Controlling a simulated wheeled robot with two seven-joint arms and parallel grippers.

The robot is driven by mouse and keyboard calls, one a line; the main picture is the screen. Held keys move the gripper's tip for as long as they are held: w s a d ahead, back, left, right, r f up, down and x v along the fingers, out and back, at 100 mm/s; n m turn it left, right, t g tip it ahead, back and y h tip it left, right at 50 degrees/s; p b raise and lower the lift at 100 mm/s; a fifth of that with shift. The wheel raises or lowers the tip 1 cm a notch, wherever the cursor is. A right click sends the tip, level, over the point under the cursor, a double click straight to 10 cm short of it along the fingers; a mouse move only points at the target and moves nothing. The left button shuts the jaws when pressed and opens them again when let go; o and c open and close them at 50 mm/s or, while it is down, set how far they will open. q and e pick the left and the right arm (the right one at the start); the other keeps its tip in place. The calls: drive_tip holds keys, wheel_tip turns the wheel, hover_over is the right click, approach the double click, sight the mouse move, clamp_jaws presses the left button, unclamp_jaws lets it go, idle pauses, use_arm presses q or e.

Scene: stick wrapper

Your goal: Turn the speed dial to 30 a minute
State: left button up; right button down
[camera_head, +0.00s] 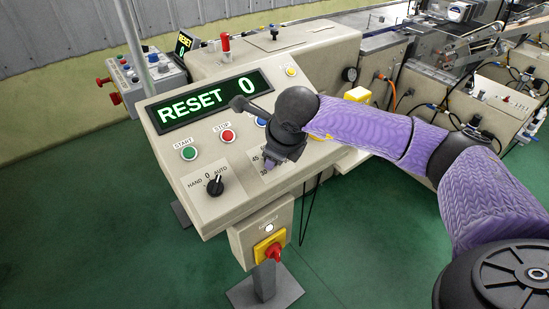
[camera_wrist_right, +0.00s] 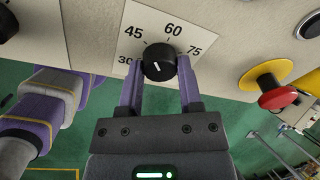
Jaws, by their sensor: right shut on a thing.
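The speed dial is a black round knob (camera_wrist_right: 158,63) on a white plate (camera_wrist_right: 148,15) marked 30, 45, 60 and 75 in the right wrist view. Its short white pointer mark is tilted, its top leaning left, roughly toward the 45 side; the exact reading is hard to tell. My right gripper (camera_wrist_right: 160,75) has its two purple fingers on either side of the knob and is shut on it. In the head view my right gripper (camera_head: 270,160) hides the knob; part of the plate with 45 and 30 shows beside it. My left gripper is not in view.
The panel display (camera_head: 210,100) reads RESET 0. A green START button (camera_head: 189,153), a red STOP button (camera_head: 228,136) and a HAND/AUTO switch (camera_head: 215,186) sit left of my gripper. A red emergency knob on yellow (camera_head: 271,252) is below. Another machine stands at right.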

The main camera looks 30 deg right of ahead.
drive_tip(key=n+b, duration=0.2)
drive_tip(key=n, duration=0.2)
drive_tip(key=shift+f+n, duration=0.1)
drive_tip(key=shift+n, duration=0.2)
drive_tip(key=n+b, duration=0.2)
drive_tip(key=n, duration=0.1)
drive_tip(key=shift+n+t, duration=0.3)
drive_tip(key=shift+t, duration=0.1)
drive_tip(key=n+b, duration=0.1)
drive_tip(key=n, duration=0.3)
drive_tip(key=shift+b, duration=0.3)
drive_tip(key=shift+n+t+b, duration=0.3)
drive_tip(key=shift+n+b, duration=0.15)
drive_tip(key=shift+n, duration=1.15)
drive_tip(key=shift+c, duration=1.4)
unclamp_jaws()
